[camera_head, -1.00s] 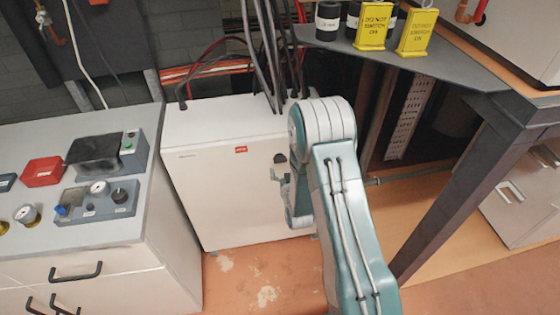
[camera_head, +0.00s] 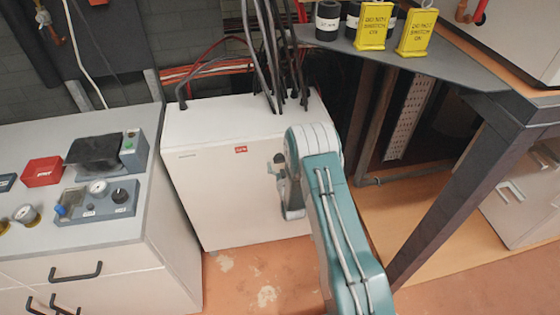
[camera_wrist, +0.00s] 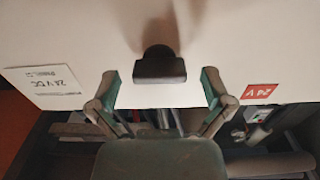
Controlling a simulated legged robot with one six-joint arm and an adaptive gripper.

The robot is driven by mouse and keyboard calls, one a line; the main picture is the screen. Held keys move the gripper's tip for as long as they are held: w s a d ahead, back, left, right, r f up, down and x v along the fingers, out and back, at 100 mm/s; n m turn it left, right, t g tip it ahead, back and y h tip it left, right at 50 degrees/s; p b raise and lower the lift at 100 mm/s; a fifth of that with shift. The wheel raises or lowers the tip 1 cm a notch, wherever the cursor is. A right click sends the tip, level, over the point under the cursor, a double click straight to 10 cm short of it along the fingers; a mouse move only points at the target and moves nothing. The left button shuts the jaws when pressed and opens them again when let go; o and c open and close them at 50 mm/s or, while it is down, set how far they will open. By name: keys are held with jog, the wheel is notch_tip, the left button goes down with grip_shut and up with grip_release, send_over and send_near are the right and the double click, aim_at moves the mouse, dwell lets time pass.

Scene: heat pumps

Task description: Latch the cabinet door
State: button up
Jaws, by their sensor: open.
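The white cabinet (camera_head: 225,195) stands on the floor with its front facing me; its door looks flush, but I cannot tell whether it is latched. A dark knob-like latch (camera_wrist: 160,66) projects from the pale front in the wrist view. My gripper (camera_wrist: 160,88) is open, with one finger on each side of the latch's end and a visible gap on both sides. In the head view my gripper (camera_head: 283,170) is at the right part of the cabinet front, partly hidden by my arm. The latch is mostly hidden there.
A workbench with gauges and drawers (camera_head: 90,225) stands left of the cabinet. A dark table leg (camera_head: 450,190) slants down at right. Black cables (camera_head: 275,60) run into the cabinet top. A red label (camera_wrist: 260,91) and a white label (camera_wrist: 48,86) mark the front.

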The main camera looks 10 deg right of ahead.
jog(key=shift+w, duration=0.6)
jog(key=c, duration=1.1)
